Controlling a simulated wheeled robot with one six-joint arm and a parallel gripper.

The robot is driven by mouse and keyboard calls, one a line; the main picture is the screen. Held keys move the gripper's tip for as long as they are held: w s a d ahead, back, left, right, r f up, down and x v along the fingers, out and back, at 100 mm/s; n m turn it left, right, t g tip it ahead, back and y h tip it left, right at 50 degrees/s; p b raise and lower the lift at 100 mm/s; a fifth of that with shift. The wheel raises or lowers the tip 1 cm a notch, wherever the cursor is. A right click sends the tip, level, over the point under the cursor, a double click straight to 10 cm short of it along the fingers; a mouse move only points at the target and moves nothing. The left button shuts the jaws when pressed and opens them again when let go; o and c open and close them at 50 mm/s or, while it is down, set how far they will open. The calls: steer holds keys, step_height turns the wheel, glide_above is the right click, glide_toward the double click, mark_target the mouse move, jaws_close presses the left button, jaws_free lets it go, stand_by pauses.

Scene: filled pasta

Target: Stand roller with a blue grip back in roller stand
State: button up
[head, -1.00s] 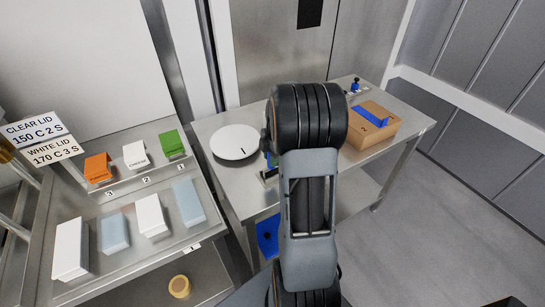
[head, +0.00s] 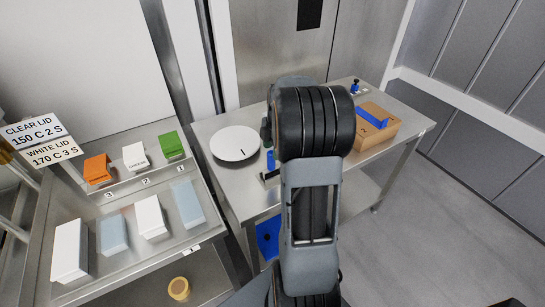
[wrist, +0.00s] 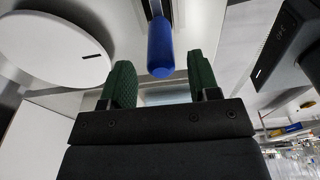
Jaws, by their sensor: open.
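The roller's blue grip (head: 270,159) shows on the steel table, just left of my arm in the head view. In the wrist view the blue grip (wrist: 160,48) points towards my gripper (wrist: 160,76), its end in line with the gap between the two green-padded fingers. The fingers are open, with visible space on both sides of the grip. A dark bracket-like piece (head: 268,178), perhaps the roller stand, is low beside the grip, partly hidden by my arm. I cannot tell whether the roller is seated in it.
A round white plate (head: 235,143) lies left of the grip. A cardboard box (head: 377,127) with a blue item on it stands right of my arm. A shelf unit (head: 130,190) with several coloured boxes is at left. Grey floor (head: 440,220) is open at right.

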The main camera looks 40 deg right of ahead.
steer(key=r, duration=0.7)
steer(key=shift+d, duration=0.25)
steer(key=s+a+m+t, duration=0.1)
steer(key=s+a+m, duration=0.3)
steer(key=a, duration=0.3)
steer(key=s+a+m+t+h, duration=0.1)
steer(key=s+a+m, duration=0.3)
steer(key=a+m, duration=0.3)
steer(key=s+a+m+t, duration=0.1)
steer(key=s+a+m, duration=0.3)
steer(key=a, duration=0.3)
steer(key=shift+a+f+m+t, duration=0.3)
steer(key=shift+a+m+t, duration=0.1)
steer(key=shift+m, duration=0.3)
steer(key=shift+s, duration=0.1)
